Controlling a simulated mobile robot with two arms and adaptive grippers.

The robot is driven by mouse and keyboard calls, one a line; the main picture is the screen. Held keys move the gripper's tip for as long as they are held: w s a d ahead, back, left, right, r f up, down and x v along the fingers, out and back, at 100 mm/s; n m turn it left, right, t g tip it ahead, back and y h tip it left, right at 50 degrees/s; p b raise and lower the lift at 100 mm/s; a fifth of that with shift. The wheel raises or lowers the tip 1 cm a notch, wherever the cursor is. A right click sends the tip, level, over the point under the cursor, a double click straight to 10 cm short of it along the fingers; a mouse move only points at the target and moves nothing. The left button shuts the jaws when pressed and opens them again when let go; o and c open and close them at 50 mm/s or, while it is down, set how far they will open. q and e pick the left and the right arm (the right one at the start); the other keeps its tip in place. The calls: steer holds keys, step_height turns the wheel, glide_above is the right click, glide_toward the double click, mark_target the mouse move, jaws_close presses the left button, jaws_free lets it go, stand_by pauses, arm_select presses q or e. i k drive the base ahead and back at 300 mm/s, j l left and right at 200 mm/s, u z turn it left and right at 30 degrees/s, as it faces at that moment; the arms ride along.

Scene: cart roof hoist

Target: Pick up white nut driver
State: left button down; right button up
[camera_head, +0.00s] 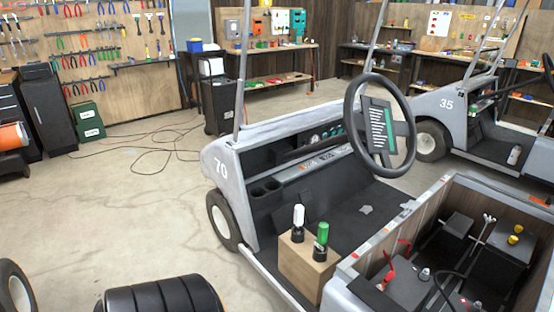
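The white nut driver (298,215) stands upright, handle up, in a black holder on top of a wooden block (303,266). A green-handled driver (322,235) stands upright beside it, nearer and to the right, in a black holder on the same block. The lower ends of both tools are hidden in the holders. The block is at the side of the grey cart marked 70. Neither of my grippers shows in the head view.
The cart's steering wheel (380,127) is behind and right of the block. An open bay (340,285) with batteries and cables lies to the right. A black ribbed object (160,296) is at the bottom left. Bare floor (140,220) is left of the cart.

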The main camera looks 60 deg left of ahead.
mark_target(299, 209)
steer(key=u, duration=1.7)
steer(key=z, duration=1.4)
steer(key=i+j, duration=0.15)
steer(key=i, duration=0.3)
steer(key=i+j, duration=0.1)
steer(key=i, duration=0.4)
steer(key=k+j+u, duration=0.1)
steer(key=u, duration=0.35)
steer(key=k+j+u, duration=0.15)
steer(key=u, duration=0.35)
steer(key=j+u, duration=0.25)
steer(key=u, duration=0.2)
steer(key=k, duration=0.05)
